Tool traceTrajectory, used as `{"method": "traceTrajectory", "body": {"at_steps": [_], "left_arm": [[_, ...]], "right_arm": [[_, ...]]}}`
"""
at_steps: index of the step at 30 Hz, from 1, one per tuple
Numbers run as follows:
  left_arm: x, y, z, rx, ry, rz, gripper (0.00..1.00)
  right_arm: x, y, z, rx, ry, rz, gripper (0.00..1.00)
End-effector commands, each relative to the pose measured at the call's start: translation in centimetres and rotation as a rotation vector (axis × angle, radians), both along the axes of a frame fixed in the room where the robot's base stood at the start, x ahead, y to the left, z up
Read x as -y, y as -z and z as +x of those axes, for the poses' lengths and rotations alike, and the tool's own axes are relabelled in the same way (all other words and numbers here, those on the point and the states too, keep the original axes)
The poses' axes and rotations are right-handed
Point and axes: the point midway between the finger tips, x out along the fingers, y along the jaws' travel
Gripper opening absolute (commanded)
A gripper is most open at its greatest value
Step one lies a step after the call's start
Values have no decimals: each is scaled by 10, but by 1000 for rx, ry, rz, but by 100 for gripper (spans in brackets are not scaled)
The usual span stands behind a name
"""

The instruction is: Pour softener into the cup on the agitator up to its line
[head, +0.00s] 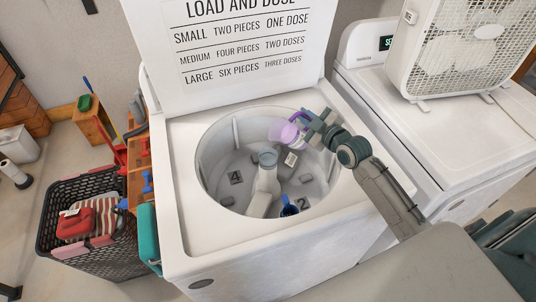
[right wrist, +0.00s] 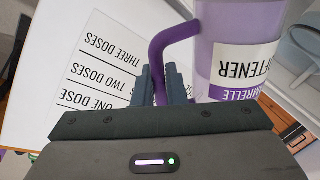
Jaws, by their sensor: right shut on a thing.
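The purple softener bottle (head: 281,131) is over the far right part of the open washer drum, and it looks tilted. My right gripper (head: 308,127) is shut on its dark purple handle (right wrist: 170,48). In the right wrist view the handle sits between the fingers (right wrist: 160,85), and the bottle body with its softener label (right wrist: 240,62) is on the right. The pale agitator (head: 264,187) stands in the drum with a grey-blue cup (head: 267,158) on top. The bottle is beyond and to the right of the cup. The cup's line and contents are too small to tell. My left gripper is not seen.
The raised lid (head: 240,45) carries a dose chart. A white fan (head: 450,50) stands on the machine to the right. A black laundry basket (head: 62,235) is at left.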

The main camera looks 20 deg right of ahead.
Motion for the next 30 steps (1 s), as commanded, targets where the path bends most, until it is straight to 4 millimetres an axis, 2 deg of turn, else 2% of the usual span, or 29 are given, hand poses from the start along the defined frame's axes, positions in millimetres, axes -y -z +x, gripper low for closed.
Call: {"method": "traceTrajectory", "body": {"at_steps": [30], "left_arm": [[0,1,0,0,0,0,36]], "right_arm": [[-4,3,0,5,-1,-62,0]]}}
